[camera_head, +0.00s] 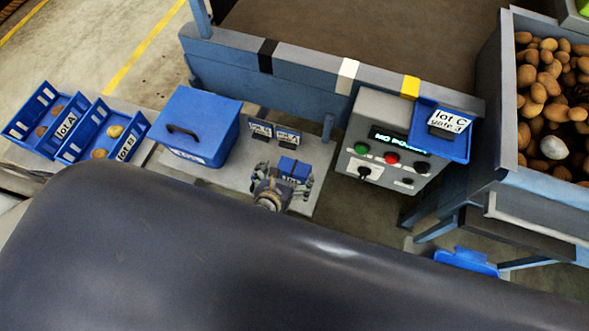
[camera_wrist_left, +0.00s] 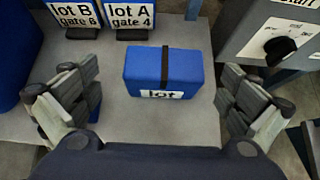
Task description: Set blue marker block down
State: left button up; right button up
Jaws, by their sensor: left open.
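The blue marker block (camera_wrist_left: 163,75) has a dark band over its top and a white label reading "lot". It rests on a grey plate (camera_wrist_left: 190,125), as the left wrist view shows. My left gripper (camera_wrist_left: 160,105) is open, with one finger on each side of the block and clear gaps between them. In the head view the block (camera_head: 293,168) shows just beyond my left gripper (camera_head: 284,185). A dark rounded shape fills the lower part of the head view and hides what lies there. My right gripper is not seen.
Two label stands, lot B (camera_wrist_left: 75,15) and lot A (camera_wrist_left: 125,15), stand behind the block. A blue lidded box (camera_head: 195,125) is left, and a control box (camera_head: 385,145) with buttons is right. Blue trays (camera_head: 85,155) lie far left. A potato bin (camera_head: 500,110) stands right.

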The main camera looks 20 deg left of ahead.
aim_at(294, 168)
pick_arm(q)
jog(key=shift+d+x, duration=0.15)
jog(key=shift+x, duration=1.15)
jog(key=shift+d+x, duration=0.1)
jog(key=shift+x, duration=1.2)
jog(key=c, duration=1.2)
